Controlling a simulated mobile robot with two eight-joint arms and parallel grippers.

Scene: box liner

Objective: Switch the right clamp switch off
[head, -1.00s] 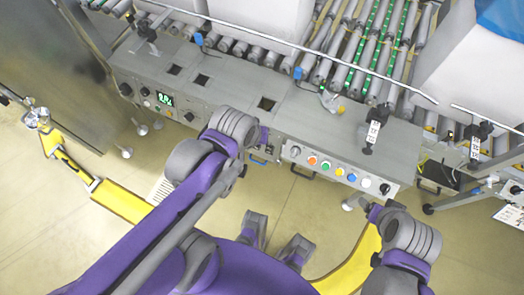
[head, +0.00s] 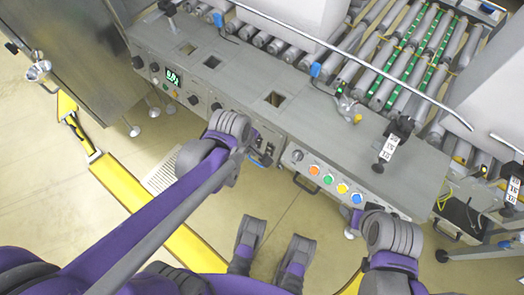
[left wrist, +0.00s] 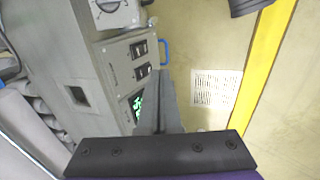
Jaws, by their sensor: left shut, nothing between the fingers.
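Two small black rocker switches, an upper one (left wrist: 138,49) and a lower one (left wrist: 141,72), sit on the grey panel in the left wrist view. Which is the right clamp switch, and whether either is on or off, is too small to read. My left gripper (left wrist: 168,82) is shut and empty, pointing toward the panel beside the lower switch; contact cannot be told. In the head view, my left wrist (head: 230,130) stands in front of the same panel section and partly covers it. My right wrist (head: 392,235) is near the console's right end; its fingers cannot be made out.
A blue handle (left wrist: 164,52) stands out beside the switches. A dial box (left wrist: 115,12) is next to them. Coloured buttons (head: 328,179) line the console front to the right. A green display (head: 172,77) is at the left.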

